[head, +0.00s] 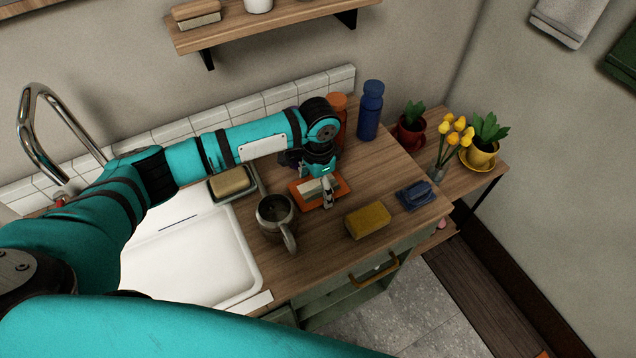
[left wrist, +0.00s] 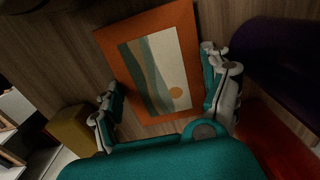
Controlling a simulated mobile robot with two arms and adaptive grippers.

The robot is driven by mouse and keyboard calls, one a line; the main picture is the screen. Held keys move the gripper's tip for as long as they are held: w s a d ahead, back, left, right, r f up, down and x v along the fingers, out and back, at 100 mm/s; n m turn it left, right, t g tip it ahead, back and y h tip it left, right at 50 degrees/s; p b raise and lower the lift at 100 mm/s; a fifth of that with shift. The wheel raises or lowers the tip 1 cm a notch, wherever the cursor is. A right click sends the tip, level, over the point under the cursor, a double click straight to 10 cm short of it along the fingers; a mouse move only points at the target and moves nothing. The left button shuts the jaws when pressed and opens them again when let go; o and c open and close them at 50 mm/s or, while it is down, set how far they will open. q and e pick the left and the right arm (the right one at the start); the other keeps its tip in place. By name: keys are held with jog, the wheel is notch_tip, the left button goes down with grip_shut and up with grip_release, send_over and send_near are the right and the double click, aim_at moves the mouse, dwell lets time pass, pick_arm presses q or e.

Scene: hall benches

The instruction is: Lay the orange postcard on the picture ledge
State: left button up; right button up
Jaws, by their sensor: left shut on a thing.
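The orange postcard (head: 343,188) has an orange border around a pale picture with wavy bands and an orange sun. It lies flat at or just above the wooden counter; I cannot tell if it touches. It also shows in the left wrist view (left wrist: 151,29), between the fingers. My left gripper (head: 325,188) is shut on the postcard from above, with a finger at each side, and hides part of it. A wooden wall shelf (head: 290,29), which looks like the picture ledge, is above the counter at the back. My right gripper is not in view.
A mug (head: 275,212), a yellow sponge (head: 368,220) and a blue item (head: 415,195) surround the postcard. An orange bottle (head: 341,108) and a blue bottle (head: 370,110) stand behind. The sink (head: 190,250) is left.

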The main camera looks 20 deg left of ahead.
pick_arm(q)
jog(key=shift+f, duration=0.15)
jog(key=o, duration=0.7)
jog(key=shift+o, duration=0.8)
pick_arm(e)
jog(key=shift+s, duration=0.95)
